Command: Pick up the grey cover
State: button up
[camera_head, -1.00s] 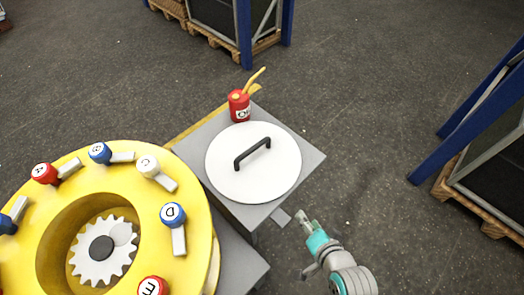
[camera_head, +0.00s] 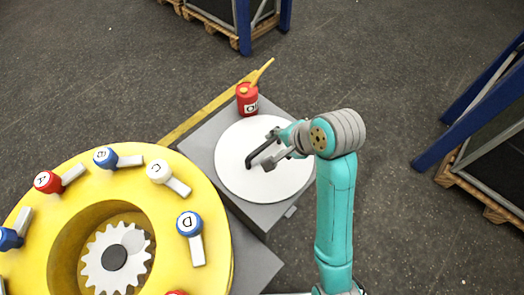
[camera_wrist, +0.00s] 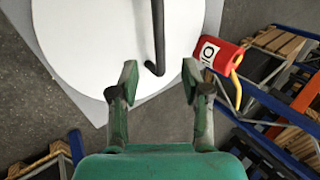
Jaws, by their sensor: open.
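The cover is a round, pale grey-white disc (camera_head: 238,177) with a black bar handle (camera_head: 256,158). It lies flat on a grey square stand (camera_head: 200,146). My gripper (camera_head: 270,150) is over the right part of the disc, close to the handle. In the wrist view my gripper (camera_wrist: 160,80) has its two fingers wide apart. The handle (camera_wrist: 158,35) ends between and just ahead of the fingertips there, with nothing held. The disc (camera_wrist: 95,40) fills the upper left of that view. Whether a finger touches the handle cannot be told.
A red oil can (camera_head: 247,100) with a yellow spout stands at the stand's back corner, close to the disc; it also shows in the wrist view (camera_wrist: 218,54). A yellow ring (camera_head: 45,215) with lettered levers and a gear (camera_head: 117,260) is at left. Blue-framed racks stand around.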

aim_at(265, 145)
jog(key=x, duration=1)
jog(key=shift+f, duration=0.25)
jog(key=shift+w, duration=0.1)
grip_shut()
jog(key=shift+r, duration=0.2)
